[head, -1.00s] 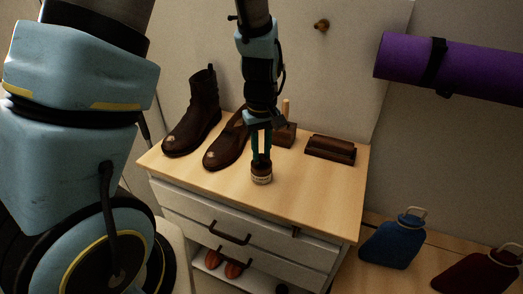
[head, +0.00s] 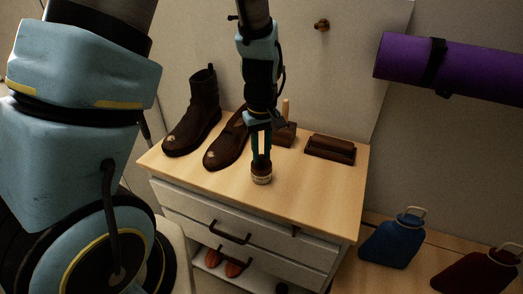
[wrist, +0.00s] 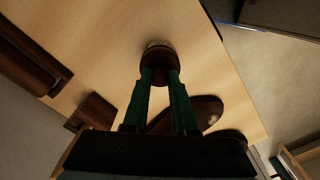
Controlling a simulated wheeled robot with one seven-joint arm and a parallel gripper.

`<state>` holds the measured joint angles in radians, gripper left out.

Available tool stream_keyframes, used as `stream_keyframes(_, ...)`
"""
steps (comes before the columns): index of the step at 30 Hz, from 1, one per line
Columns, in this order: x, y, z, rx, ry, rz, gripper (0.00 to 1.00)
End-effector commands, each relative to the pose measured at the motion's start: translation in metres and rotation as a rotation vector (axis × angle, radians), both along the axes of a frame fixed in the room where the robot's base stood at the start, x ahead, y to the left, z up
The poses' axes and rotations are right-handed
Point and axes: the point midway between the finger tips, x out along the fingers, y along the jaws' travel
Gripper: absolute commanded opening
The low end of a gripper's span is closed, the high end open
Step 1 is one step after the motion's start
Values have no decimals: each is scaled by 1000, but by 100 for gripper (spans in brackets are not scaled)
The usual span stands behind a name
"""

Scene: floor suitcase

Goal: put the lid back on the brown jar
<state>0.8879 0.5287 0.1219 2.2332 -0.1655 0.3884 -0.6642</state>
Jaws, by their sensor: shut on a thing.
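The small brown jar (head: 262,180) stands upright on the wooden dresser top, with a pale label band around its side. My gripper (head: 261,163) points down right above it, its two green fingers close together. They are shut on the dark brown lid (wrist: 159,58), which sits at the jar's mouth. In the wrist view the jar's pale rim or label (wrist: 158,43) shows just past the lid. The fingers hide part of the lid, and I cannot tell whether it is fully seated.
The dresser top (head: 310,195) is clear to the right.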

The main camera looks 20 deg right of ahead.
Motion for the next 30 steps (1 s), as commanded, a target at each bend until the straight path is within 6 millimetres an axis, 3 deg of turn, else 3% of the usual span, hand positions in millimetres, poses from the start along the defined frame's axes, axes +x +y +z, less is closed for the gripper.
stream_keyframes(29, 0, 0, -1, -1, -1, 0, 0)
stream_keyframes(30, 0, 0, -1, -1, -1, 0, 26)
